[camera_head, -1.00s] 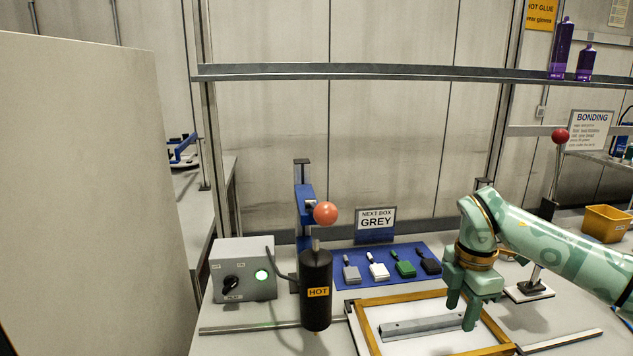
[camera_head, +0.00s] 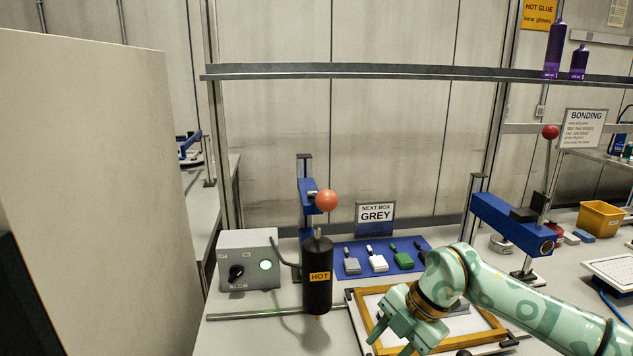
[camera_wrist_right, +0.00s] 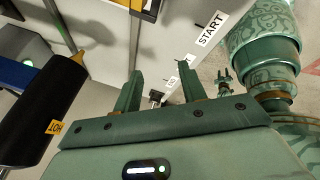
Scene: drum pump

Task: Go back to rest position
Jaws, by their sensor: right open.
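My right gripper (camera_head: 390,342) is over the front left part of the wood-framed tray (camera_head: 492,343), its fingers pointing down and left. In the right wrist view its two fingers (camera_wrist_right: 160,92) stand apart with nothing between them. My right arm hides much of the tray and most of the grey metal bar in it. In the head view no left gripper shows. In the right wrist view a small green forked shape (camera_wrist_right: 225,82) beyond the table edge looks like my left gripper, too small to read.
Behind, several brushes lie on a blue mat (camera_head: 341,267) before a GREY sign (camera_head: 375,214). A blue press (camera_head: 512,222) stands right.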

